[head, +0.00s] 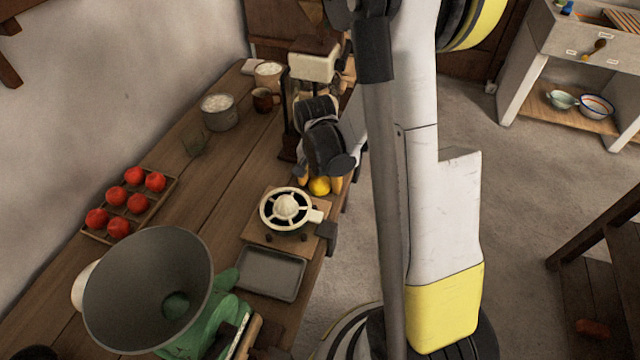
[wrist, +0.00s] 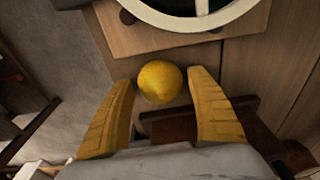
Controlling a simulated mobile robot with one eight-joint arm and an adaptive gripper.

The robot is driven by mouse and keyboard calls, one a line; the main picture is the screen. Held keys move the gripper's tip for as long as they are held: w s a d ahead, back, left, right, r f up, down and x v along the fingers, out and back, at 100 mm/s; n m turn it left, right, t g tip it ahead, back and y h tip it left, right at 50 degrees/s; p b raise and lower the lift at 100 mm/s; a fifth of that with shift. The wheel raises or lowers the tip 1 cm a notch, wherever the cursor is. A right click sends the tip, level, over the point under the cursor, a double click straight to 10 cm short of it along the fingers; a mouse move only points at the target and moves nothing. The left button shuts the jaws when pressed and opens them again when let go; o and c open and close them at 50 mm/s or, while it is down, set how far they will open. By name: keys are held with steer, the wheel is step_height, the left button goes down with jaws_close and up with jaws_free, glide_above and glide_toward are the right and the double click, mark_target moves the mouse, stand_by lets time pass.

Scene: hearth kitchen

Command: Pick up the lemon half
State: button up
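The lemon half (wrist: 159,82) shows in the wrist view as a round yellow fruit on the wooden surface. It lies between the tips of my gripper (wrist: 163,88), whose two yellow fingers are spread apart with a gap on each side of the fruit. In the head view the lemon half (head: 320,186) is a small yellow shape just below my gripper (head: 318,182), partly hidden by it.
A shallow grey tray (head: 272,273) and a large grey bowl-shaped hopper on a green machine (head: 150,285) stand nearer. A tray of red tomatoes (head: 136,202) is at the left. A pot (head: 219,113) and mug (head: 264,100) stand farther back. The table edge is close on the right.

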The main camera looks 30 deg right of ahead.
steer(key=c, duration=0.7)
steer(key=shift+c, duration=0.2)
